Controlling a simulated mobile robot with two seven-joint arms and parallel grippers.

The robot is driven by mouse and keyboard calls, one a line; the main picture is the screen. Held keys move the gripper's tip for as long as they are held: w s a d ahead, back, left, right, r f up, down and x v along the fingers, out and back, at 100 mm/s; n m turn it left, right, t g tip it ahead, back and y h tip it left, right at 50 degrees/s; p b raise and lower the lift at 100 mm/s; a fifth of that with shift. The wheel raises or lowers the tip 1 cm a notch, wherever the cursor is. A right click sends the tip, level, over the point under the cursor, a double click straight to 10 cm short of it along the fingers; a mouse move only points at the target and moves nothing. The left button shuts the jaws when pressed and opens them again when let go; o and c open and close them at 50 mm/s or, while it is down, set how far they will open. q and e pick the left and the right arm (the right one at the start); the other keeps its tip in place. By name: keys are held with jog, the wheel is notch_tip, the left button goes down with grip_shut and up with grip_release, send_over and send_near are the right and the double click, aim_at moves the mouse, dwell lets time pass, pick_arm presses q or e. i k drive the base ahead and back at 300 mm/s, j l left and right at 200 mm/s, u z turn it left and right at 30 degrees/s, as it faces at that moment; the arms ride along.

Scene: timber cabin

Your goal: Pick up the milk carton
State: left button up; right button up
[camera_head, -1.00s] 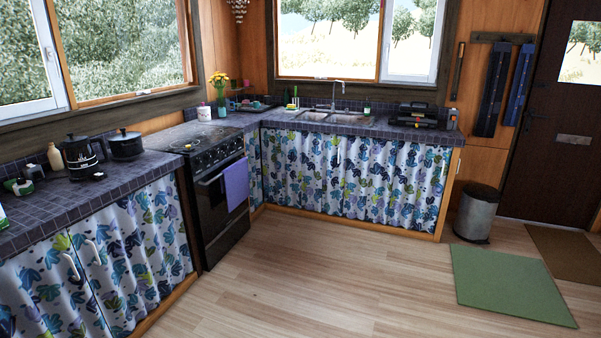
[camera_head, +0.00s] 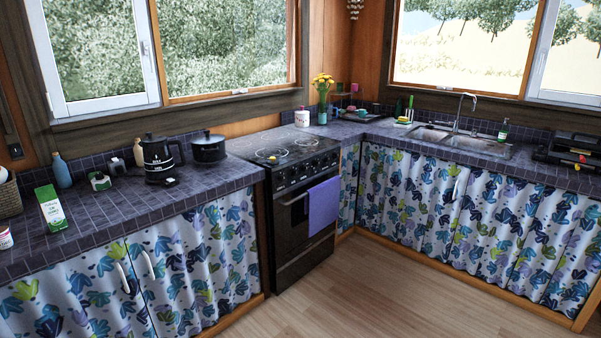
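A green and white carton (camera_head: 51,209), which looks like the milk carton, stands upright on the dark tiled counter (camera_head: 110,209) at the left of the head view. A basket partly shows behind it to the left, and a blue bottle stands behind it to the right. Neither of my grippers is in view.
The blue bottle (camera_head: 61,171), a black kettle (camera_head: 157,160) and a black pot (camera_head: 208,148) stand along the counter. A wicker basket (camera_head: 9,198) and a small can (camera_head: 5,238) are at the left edge. Wooden floor (camera_head: 350,295) lies clear before the stove (camera_head: 302,205).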

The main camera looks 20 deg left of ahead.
aim_at(50, 204)
jog(key=i+u, duration=0.4)
jog(key=i, duration=0.2)
jog(key=i+l+u, duration=0.15)
jog(key=i+u, duration=0.3)
jog(key=i, duration=0.15)
jog(key=i+l+u, duration=0.1)
jog(key=i+u, duration=0.35)
jog(key=i+l+u, duration=0.2)
jog(key=u, duration=0.3)
jog(key=i+l+u, duration=0.6)
jog(key=l+u, duration=0.3)
jog(key=i+l+u, duration=0.2)
jog(key=l, duration=0.15)
jog(key=l+u, duration=0.2)
jog(key=l, duration=0.15)
jog(key=i, duration=0.05)
